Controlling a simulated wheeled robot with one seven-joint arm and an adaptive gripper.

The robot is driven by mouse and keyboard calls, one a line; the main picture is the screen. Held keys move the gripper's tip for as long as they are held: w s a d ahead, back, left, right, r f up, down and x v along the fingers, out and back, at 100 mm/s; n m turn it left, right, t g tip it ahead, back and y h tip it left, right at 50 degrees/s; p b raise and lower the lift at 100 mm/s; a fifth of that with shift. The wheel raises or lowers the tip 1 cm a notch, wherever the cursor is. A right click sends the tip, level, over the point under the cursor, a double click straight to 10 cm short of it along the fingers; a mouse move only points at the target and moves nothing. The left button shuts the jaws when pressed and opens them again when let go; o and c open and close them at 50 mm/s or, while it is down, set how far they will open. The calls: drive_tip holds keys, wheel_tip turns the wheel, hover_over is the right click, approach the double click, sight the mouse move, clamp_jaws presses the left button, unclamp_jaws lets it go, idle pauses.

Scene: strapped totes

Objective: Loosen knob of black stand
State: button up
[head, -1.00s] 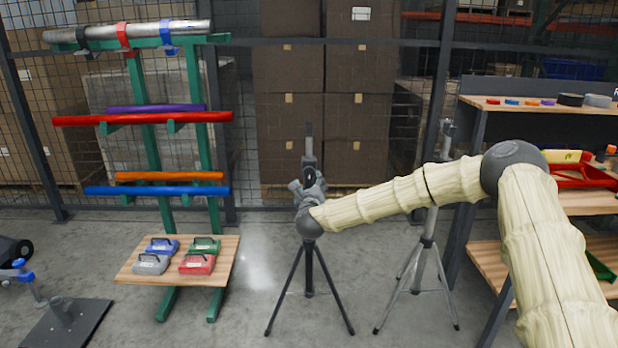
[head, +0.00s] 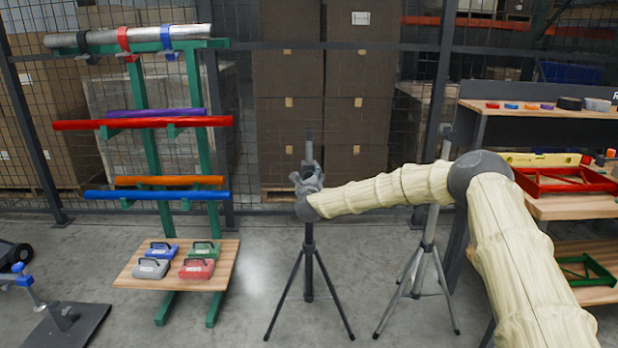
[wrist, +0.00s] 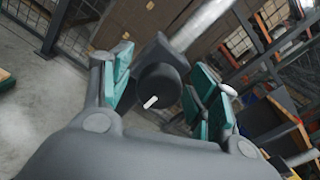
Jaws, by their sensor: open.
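The black stand (head: 309,262) is a dark tripod standing upright on the floor in the middle of the head view. Its dark round knob (wrist: 158,86), with a short white mark on its face, shows in the wrist view. A grey pole runs up from behind the knob. My gripper (wrist: 160,76) has its teal pads apart, one on each side of the knob. I see a gap on the left side; contact on the right I cannot tell. In the head view my gripper (head: 309,180) covers the upper part of the stand, so the knob is hidden there.
A grey tripod (head: 428,245) stands close on the right, behind my arm. A green rack (head: 150,150) with coloured tubes and a low wooden shelf (head: 133,272) is on the left. Wooden shelves (head: 575,207) stand at the right. Floor in front of the black stand is clear.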

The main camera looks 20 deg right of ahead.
drive_tip(key=shift+c, duration=0.2)
drive_tip(key=c, duration=1)
